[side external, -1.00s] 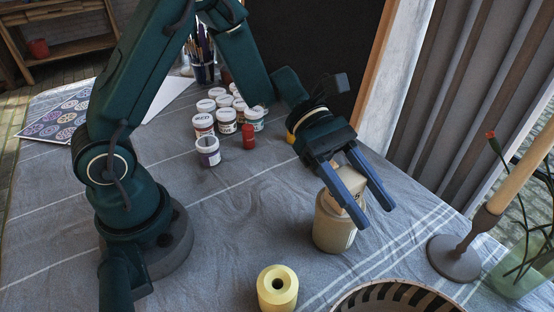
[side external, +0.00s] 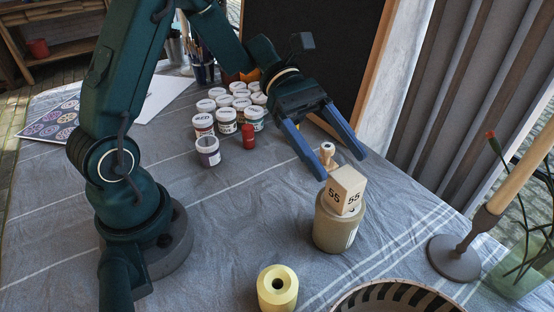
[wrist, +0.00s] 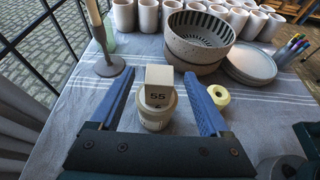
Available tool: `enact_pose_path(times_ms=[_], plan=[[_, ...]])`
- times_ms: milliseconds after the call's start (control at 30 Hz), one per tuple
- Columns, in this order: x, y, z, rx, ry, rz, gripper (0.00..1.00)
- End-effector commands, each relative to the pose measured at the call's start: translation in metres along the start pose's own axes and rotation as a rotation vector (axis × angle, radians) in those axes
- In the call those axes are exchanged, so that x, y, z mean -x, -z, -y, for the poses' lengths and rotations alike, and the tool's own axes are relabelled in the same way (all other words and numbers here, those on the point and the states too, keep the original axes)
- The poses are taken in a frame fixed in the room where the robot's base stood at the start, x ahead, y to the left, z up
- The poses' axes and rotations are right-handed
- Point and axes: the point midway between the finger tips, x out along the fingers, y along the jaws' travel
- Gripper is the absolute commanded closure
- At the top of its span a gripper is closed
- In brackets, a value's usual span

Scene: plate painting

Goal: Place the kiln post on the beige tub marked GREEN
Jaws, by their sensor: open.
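The kiln post, a pale block with 55 on its sides (side external: 345,190), rests on the lid of the beige tub (side external: 335,230). The block also shows in the wrist view (wrist: 159,86), on top of the tub (wrist: 155,117). The tub's label is mostly turned away in the side view, and its word is not readable in either view. My gripper (side external: 342,168) is open and empty, above and behind the block in the side view. In the wrist view its blue fingers (wrist: 158,100) stand wide on either side of the block, apart from it.
A small wooden knobbed piece (side external: 327,153) shows behind the block. A yellow ring (side external: 278,288) lies in front. A candlestick (side external: 455,258) and a bowl (side external: 400,295) stand to the right and front. Several paint jars (side external: 228,120) stand behind. Cloth left of the tub is clear.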

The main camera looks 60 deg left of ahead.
Motion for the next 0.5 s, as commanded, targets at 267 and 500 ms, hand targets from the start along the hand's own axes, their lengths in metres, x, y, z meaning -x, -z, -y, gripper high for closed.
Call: enact_pose_path(times_ms=[267, 500], plan=[[0.037, 0.0, -0.001, 0.0, -0.002, 0.001, 0.2], [0.034, -0.005, 0.02, -0.134, 0.06, -0.121, 0.2]])
